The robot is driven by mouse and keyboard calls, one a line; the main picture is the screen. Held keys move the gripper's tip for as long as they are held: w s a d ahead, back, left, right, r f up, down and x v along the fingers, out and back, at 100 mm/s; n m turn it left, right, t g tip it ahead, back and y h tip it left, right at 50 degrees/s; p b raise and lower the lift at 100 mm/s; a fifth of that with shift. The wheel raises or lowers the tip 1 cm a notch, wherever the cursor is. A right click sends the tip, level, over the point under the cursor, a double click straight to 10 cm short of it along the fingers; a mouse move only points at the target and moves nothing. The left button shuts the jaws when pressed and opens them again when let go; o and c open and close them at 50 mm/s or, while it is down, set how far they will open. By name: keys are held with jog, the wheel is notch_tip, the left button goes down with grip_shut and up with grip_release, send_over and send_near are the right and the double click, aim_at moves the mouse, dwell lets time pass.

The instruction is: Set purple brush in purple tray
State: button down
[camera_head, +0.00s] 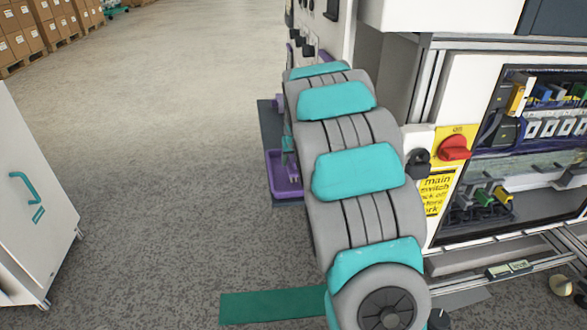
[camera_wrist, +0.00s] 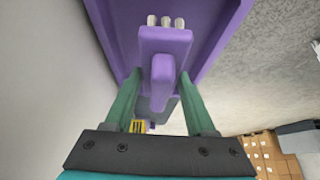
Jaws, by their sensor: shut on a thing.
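The purple brush (camera_wrist: 165,45) is between the two green fingers of my gripper (camera_wrist: 160,75) in the wrist view. My gripper is shut on it. Its pale bristle tufts (camera_wrist: 165,21) point to the top of the picture. The purple tray (camera_wrist: 112,28) fills the picture behind the brush. Whether the brush touches the tray cannot be told. In the head view the purple tray (camera_head: 277,192) shows left of my arm, which hides its right part. A bit of my gripper (camera_head: 289,150) shows above the tray; the brush is hard to make out there.
A white machine with a red main switch (camera_head: 454,148) and an open electrical cabinet (camera_head: 535,150) stands right of my arm. A white cabinet (camera_head: 35,205) is at the left. Cardboard boxes (camera_head: 45,30) stand far back left.

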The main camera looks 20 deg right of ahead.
jog(key=shift+f, duration=1.65)
jog(key=shift+f, duration=0.1)
jog(key=shift+c, duration=1.2)
grip_release()
jog(key=shift+s+r, duration=0.2)
jog(key=shift+r, duration=0.4)
jog(key=v, duration=1.1)
jog(key=shift+b, duration=0.4)
jog(key=s+a+n+g+y, duration=0.1)
jog(key=s+a+g, duration=0.1)
jog(key=s+a, duration=0.55)
jog(key=s+a+g+y, duration=0.1)
jog(key=s+a, duration=0.4)
jog(key=s, duration=0.6)
jog(key=s+a+f+n+g, duration=0.1)
jog(key=s+a+f+g, duration=0.1)
jog(key=s, duration=1)
jog(key=s+a+f+n+g, duration=0.1)
jog(key=s+a+f+g, duration=0.1)
jog(key=s, duration=1)
jog(key=shift+s+a+g, duration=0.25)
jog(key=shift+a+g, duration=0.15)
jog(key=shift+a, duration=0.5)
